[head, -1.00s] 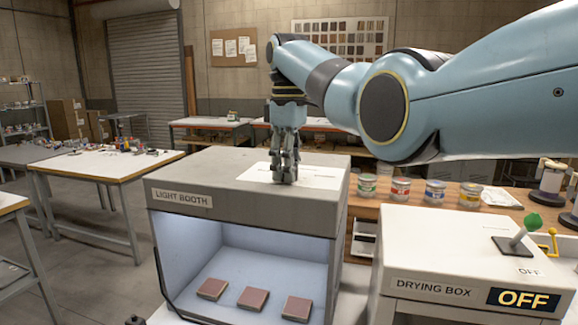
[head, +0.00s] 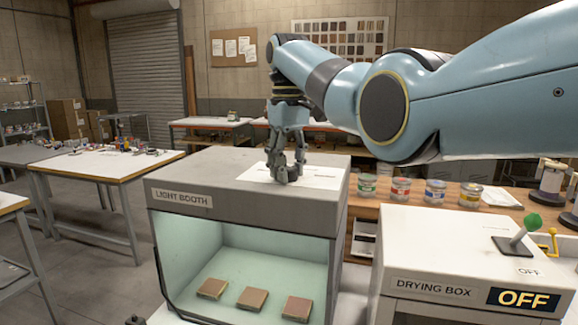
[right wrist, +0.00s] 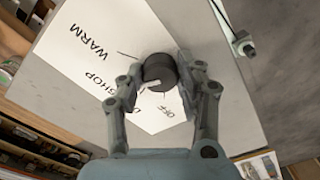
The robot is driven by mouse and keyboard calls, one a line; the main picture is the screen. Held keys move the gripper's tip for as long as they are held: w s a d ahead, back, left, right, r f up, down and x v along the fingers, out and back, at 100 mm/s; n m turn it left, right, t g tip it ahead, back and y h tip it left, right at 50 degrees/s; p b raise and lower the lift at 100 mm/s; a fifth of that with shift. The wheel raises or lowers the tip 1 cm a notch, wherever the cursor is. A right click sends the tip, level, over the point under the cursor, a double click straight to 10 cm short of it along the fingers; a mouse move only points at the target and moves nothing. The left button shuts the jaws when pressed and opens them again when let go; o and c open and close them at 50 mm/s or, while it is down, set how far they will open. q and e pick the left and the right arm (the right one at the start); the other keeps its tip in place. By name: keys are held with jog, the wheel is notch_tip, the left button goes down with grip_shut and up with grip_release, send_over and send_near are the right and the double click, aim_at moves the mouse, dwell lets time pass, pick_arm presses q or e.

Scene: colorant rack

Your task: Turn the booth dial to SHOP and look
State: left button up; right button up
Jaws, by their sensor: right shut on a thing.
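The light booth (head: 240,212) stands in the middle of the head view, with a white label sheet (head: 325,178) on top. My right gripper (head: 287,178) points down onto the sheet and is shut on the dark round dial (right wrist: 160,72), which shows between its fingers in the right wrist view. The sheet there (right wrist: 100,45) reads WARM, SHOP and OFF; another label is partly hidden by a finger. The dial's pale pointer faces left and slightly down, toward the SHOP side; its exact mark is unclear. The booth's inside glows pale green. My left gripper is out of view.
Three reddish-brown panels (head: 251,298) lie inside the booth. The drying box (head: 430,240) stands at right, with a green-knobbed lever (head: 534,221) and an OFF sign. Several paint cans (head: 401,189) line the bench behind it.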

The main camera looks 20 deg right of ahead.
jog(key=shift+r, duration=0.1)
jog(key=o, duration=1.2)
jog(key=shift+c, duration=0.2)
jog(key=shift+r, duration=0.1)
notch_tip(320, 180, up, 7)
jog(key=shift+r, duration=0.1)
